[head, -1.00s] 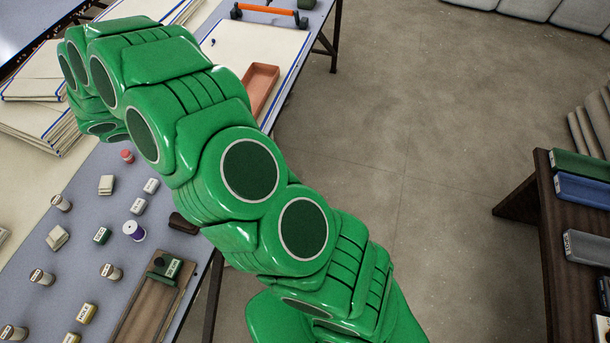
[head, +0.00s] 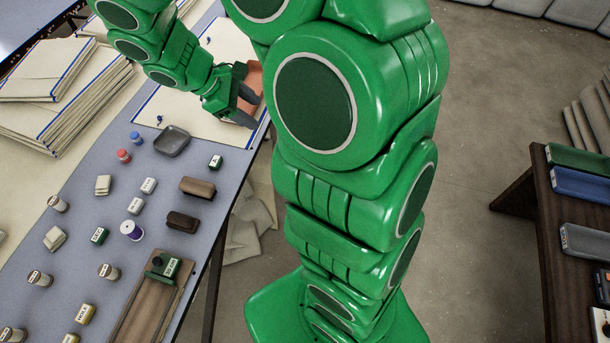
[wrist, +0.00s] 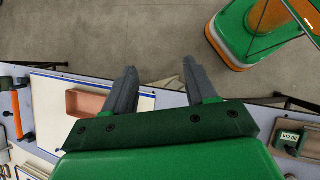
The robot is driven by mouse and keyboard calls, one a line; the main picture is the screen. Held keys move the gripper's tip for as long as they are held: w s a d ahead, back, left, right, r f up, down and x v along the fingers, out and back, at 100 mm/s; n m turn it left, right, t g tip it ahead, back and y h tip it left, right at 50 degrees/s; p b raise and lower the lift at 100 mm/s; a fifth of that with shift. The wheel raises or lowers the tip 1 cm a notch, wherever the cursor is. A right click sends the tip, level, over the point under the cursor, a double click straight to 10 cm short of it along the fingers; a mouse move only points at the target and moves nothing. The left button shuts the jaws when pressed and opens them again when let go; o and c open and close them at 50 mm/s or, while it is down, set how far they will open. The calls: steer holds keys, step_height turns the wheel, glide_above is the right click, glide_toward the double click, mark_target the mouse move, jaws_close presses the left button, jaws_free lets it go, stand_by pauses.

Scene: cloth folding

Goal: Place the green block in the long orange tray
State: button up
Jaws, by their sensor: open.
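The orange tray (head: 256,78) lies on the white, blue-edged sheet at the back of the table, partly hidden by my gripper. It looks empty in the wrist view (wrist: 86,103). My gripper (head: 249,108) is open and empty above the sheet's right edge, at the tray's near side. In the wrist view its fingers are apart (wrist: 162,82), with only floor and table edge between them. A small green block with a pale label (head: 215,162) stands near the table's right edge. A similar one (head: 100,236) stands farther left. I cannot tell which block is meant.
A dark grey tray (head: 172,142), brown blocks (head: 198,188), and several small blocks and spools crowd the near table. A green device sits on a wooden board (head: 140,310). An orange-handled tool (wrist: 17,115) lies beyond the tray. Another table (head: 555,200) stands right.

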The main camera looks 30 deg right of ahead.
steer(key=s+r+m+y, duration=0.3)
steer(key=s+m, duration=0.2)
steer(key=s, duration=0.8)
steer(key=s+r+m+y, duration=0.3)
steer(key=s+m, duration=0.3)
steer(key=s, duration=0.6)
steer(key=shift+s+r+m+y, duration=0.3)
steer(key=shift+s+r, duration=0.05)
steer(key=shift+r, duration=0.3)
